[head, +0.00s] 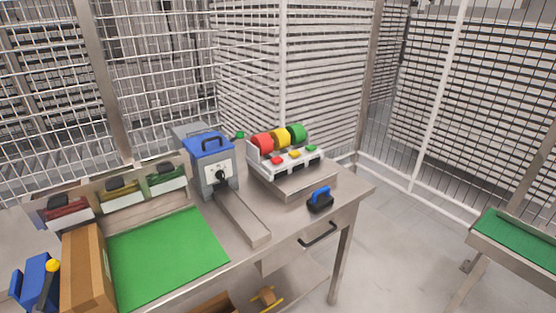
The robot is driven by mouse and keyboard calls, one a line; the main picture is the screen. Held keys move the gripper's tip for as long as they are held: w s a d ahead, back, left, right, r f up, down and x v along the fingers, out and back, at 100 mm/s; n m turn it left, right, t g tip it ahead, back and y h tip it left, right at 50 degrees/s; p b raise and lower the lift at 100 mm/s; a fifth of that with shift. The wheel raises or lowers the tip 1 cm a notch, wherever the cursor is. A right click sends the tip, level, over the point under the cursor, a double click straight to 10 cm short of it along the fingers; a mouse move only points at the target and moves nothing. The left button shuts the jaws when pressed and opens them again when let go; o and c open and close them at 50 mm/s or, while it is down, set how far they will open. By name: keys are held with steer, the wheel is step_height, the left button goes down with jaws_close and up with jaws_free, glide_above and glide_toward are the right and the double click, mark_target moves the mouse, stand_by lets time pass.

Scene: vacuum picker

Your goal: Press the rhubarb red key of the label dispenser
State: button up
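The label dispenser (293,177) stands on the right part of the metal table, with a red, a yellow and a green roll on top. Its sloped white front has a row of three keys below the rolls. The rhubarb red key (277,160) is the left one, under the red roll (262,143). The yellow key (294,154) is in the middle and the green key (311,148) is on the right. Nothing covers the keys. My gripper is not in this view.
Left of the dispenser stands a blue-and-grey machine (211,160) with a dial and a long metal chute (242,217). A blue-handled tool (320,199) lies in front of the dispenser. A green mat (168,258), cardboard box (88,270) and coloured bins (117,191) fill the left.

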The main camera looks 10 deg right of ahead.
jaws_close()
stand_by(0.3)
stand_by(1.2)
